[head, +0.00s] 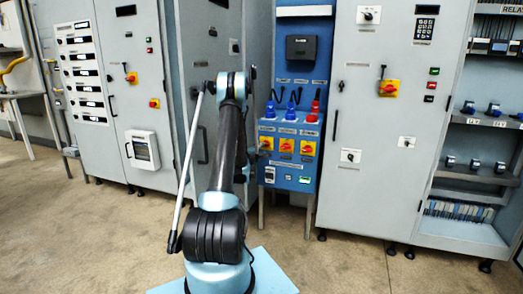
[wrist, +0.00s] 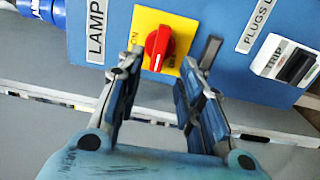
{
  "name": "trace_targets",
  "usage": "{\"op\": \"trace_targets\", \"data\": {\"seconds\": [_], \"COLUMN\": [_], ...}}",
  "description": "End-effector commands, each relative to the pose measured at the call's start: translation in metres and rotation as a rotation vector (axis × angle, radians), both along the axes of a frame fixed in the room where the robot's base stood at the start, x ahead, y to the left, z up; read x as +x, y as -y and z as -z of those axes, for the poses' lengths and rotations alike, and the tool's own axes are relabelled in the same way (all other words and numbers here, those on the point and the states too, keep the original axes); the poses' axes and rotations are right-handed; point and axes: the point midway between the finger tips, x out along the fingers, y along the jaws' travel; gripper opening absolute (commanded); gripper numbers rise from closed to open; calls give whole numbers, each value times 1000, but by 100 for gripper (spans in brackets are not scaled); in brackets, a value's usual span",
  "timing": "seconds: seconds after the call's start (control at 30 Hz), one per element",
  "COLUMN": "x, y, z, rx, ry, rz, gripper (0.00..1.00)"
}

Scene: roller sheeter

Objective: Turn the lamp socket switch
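The lamp socket switch (wrist: 158,47) is a red rotary knob on a yellow plate, on a blue panel beside a "LAMP" label (wrist: 96,30). In the wrist view its grip ridge runs nearly up and down, slightly tilted, and "ON" is partly visible at the plate's left. In the head view it is the leftmost of the three red-and-yellow switches (head: 266,143), close to my arm. My gripper (wrist: 172,55) is open, one finger on each side of the knob in the wrist view. I cannot tell whether either finger touches it. My arm hides the gripper in the head view.
Two similar switches (head: 286,145) (head: 307,147) sit to the right. Blue plugs (head: 270,109) and a red plug (head: 313,112) stick out above. A trip device (wrist: 298,66) is beside the lamp switch. Grey cabinets (head: 375,150) flank the panel; open floor (head: 90,235) lies in front.

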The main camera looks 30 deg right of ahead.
Motion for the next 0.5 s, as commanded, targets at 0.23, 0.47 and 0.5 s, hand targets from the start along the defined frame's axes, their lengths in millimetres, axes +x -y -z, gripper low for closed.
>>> {"op": "trace_targets", "data": {"seconds": [0.23,0.47,0.5], "x": [-27,-40,-41], "y": [-35,-49,-50], "z": [0,1,1], "rx": [1,0,0], "ry": [-1,-1,-1], "rz": [-3,-1,-1], "gripper": [34,34,34]}}
